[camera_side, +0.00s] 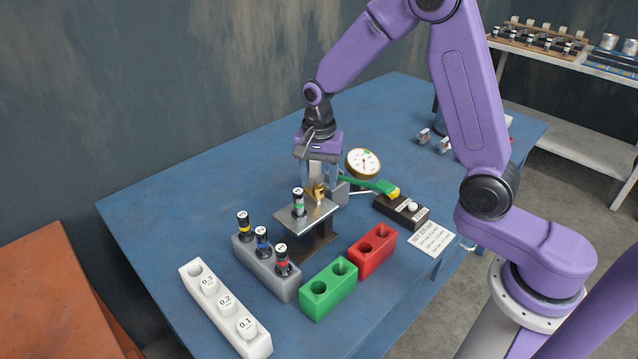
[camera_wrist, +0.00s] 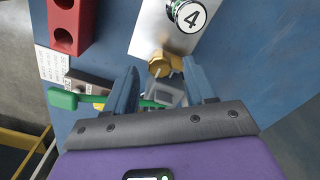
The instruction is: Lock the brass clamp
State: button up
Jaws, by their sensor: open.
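The brass clamp (camera_side: 319,190) sits on the metal plate of the stand (camera_side: 290,215), beside an upright injector (camera_side: 298,205) with a green band. In the wrist view the brass clamp (camera_wrist: 160,65) shows just beyond the gap between my fingertips, and the injector's top (camera_wrist: 187,14) reads 4. My gripper (camera_side: 321,186) points down, open, at the back edge of the plate. In the wrist view my gripper (camera_wrist: 160,75) has nothing gripped between its fingers. My fingers partly hide the clamp in the side view; I cannot tell whether they touch it or its exact position.
A green lever (camera_side: 368,183) runs right from beside my fingers. A dial gauge (camera_side: 362,163) stands behind it. A grey rack (camera_side: 266,268) with several injectors, a white rack (camera_side: 225,308), a green block (camera_side: 328,289) and a red block (camera_side: 372,251) stand in front.

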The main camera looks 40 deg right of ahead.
jog(key=shift+f, duration=1.1)
grip_shut()
